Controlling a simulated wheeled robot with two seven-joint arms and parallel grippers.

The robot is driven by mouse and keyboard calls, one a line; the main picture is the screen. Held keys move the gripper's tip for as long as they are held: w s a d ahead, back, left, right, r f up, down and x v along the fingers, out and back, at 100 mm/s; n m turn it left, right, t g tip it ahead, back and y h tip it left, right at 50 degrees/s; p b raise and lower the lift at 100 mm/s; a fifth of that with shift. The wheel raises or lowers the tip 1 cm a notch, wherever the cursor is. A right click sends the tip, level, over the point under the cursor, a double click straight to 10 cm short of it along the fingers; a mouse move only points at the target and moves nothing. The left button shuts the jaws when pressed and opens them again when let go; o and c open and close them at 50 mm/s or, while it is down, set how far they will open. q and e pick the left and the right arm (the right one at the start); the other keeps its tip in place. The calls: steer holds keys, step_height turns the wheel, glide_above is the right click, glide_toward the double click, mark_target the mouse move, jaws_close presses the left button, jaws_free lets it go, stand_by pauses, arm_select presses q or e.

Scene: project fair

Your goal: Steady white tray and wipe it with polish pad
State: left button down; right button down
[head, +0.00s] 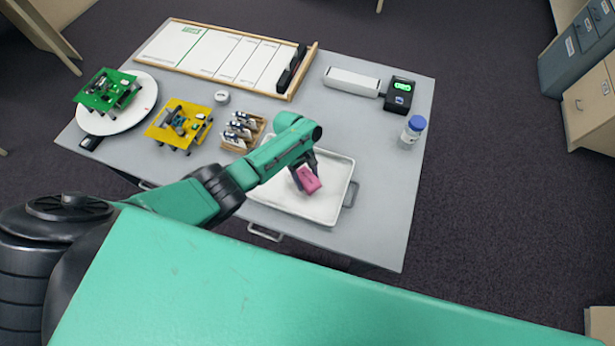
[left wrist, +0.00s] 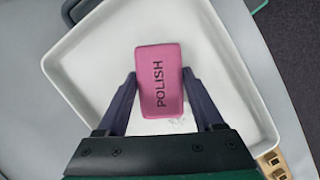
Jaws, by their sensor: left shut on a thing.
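The white tray (head: 335,208) lies on the grey table, right of its middle near the front edge. It fills much of the left wrist view (left wrist: 82,72). My left gripper (head: 303,170) is over the tray, shut on the pink polish pad (head: 308,181). In the left wrist view the pad (left wrist: 160,80), marked POLISH, sits between the two fingers. I cannot tell whether the pad touches the tray floor. Faint grey marks (left wrist: 178,123) show on the tray floor beside the pad. My right gripper is not in view.
A wooden holder (head: 240,133) stands just left of the tray. A yellow board (head: 178,124), a green board (head: 106,90) on a white disc and a tape roll (head: 222,97) are further left. A blue-capped bottle (head: 413,132) stands right. The table's right front is clear.

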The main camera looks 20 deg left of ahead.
mark_target(312, 182)
arm_select(q)
step_height(312, 182, up, 3)
steer(key=shift+s+d+f+p, duration=0.1)
steer(key=shift+d+p, duration=0.05)
steer(key=shift+p, duration=0.8)
steer(key=shift+f, duration=0.1)
steer(key=shift+r, duration=1.55)
